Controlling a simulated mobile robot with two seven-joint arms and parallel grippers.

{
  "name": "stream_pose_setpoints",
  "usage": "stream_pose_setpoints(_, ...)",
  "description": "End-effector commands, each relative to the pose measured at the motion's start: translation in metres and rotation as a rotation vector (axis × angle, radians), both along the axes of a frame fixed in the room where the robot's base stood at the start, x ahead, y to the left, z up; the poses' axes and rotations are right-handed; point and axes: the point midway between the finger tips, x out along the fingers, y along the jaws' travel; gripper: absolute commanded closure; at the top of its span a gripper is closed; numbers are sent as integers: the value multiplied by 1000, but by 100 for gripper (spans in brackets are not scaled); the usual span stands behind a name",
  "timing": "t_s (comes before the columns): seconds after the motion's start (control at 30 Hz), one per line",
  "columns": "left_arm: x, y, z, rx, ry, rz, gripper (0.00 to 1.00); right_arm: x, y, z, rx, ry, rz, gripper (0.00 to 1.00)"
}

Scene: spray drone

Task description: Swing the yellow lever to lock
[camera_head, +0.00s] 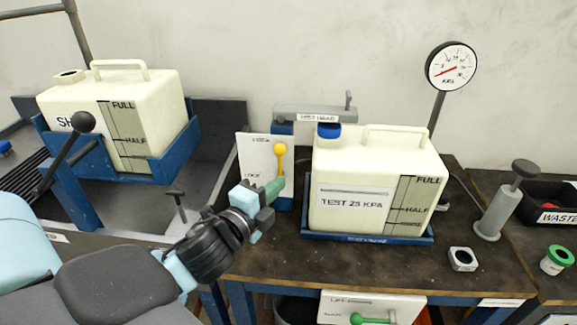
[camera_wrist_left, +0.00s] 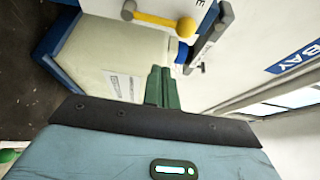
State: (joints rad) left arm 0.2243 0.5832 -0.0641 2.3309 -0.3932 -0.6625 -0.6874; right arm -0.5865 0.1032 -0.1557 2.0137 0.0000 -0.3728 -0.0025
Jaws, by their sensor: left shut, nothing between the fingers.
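The yellow lever (camera_head: 280,158) is mounted at a white plate (camera_head: 258,165) with small lettering, left of the test tank. It points up in the head view, its round knob at the top. In the left wrist view the lever (camera_wrist_left: 158,20) lies across the top, knob to the right, ahead of the fingers and apart from them. My left gripper (camera_head: 275,189) has green fingers, shut and empty, just below the lever in the head view; I cannot tell there whether they touch. The fingers show in the left wrist view (camera_wrist_left: 162,85). My right gripper is not in view.
A white tank marked TEST 25 KPA (camera_head: 372,185) sits in a blue tray (camera_head: 368,238) right of the lever. Another white tank (camera_head: 115,110) stands in a blue cradle at left. A gauge (camera_head: 452,66), a hand pump (camera_head: 505,200) and a black waste bin (camera_head: 548,205) are at right.

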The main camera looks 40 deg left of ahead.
Motion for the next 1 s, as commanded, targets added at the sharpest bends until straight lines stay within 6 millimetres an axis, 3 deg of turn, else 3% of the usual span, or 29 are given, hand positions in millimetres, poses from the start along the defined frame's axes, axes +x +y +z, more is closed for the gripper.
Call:
stream_pose_setpoints(0.43,10,1,0,-2,0,0,100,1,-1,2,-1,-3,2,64)
stream_pose_setpoints(1.0,89,6,0,-4,0,0,100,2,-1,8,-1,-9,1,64)
